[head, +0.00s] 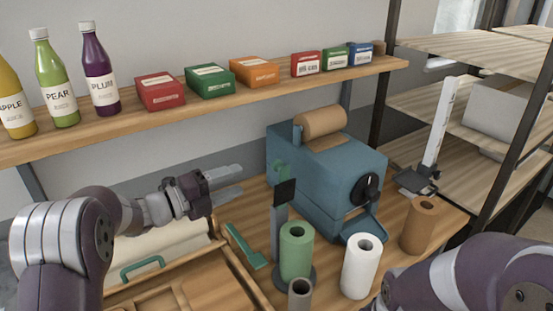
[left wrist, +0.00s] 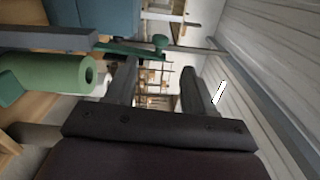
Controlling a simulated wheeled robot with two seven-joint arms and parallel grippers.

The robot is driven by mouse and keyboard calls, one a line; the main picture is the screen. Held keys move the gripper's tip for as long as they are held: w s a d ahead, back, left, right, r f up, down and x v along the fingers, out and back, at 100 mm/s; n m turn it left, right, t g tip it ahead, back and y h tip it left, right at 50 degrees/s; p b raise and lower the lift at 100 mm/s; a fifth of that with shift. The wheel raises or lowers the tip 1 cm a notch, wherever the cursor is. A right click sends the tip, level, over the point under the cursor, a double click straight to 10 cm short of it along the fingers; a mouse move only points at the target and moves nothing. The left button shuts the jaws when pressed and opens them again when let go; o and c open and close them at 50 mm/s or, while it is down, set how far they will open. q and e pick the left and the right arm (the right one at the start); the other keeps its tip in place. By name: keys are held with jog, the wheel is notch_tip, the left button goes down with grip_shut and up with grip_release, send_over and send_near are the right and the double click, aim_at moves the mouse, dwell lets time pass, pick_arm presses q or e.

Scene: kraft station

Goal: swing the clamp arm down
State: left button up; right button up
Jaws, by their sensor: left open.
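The clamp arm (head: 281,169) is a short green bar at the top of a grey post (head: 279,225), pointing up, with a black block at its joint. In the left wrist view the green arm (left wrist: 125,49) ends in a round green knob, left of and beyond my fingers. A green roll (head: 297,250) stands upright beside the post. My left gripper (head: 226,182) is open and empty, left of the clamp arm and apart from it, its fingers pointing right. My right arm shows at the lower right, but its gripper is out of view.
A blue machine (head: 335,185) with a brown roll on top stands behind the post. A white roll (head: 361,265), a brown roll (head: 425,225) and a grey tube (head: 300,293) stand nearby. A green handle-like piece (head: 243,245) lies left of the post. A shelf (head: 215,110) holds bottles and boxes.

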aim_at(276, 165)
pick_arm(q)
jog(key=p+x, duration=0.4)
jog(key=x, duration=0.7)
jog(key=shift+w+r, duration=0.15)
jog(key=shift+w+d+p, duration=0.2)
jog(key=shift+d+p, duration=0.1)
jog(key=shift+d, duration=0.15)
jog(key=shift+w+d, duration=0.15)
jog(key=shift+w, duration=0.1)
grip_shut()
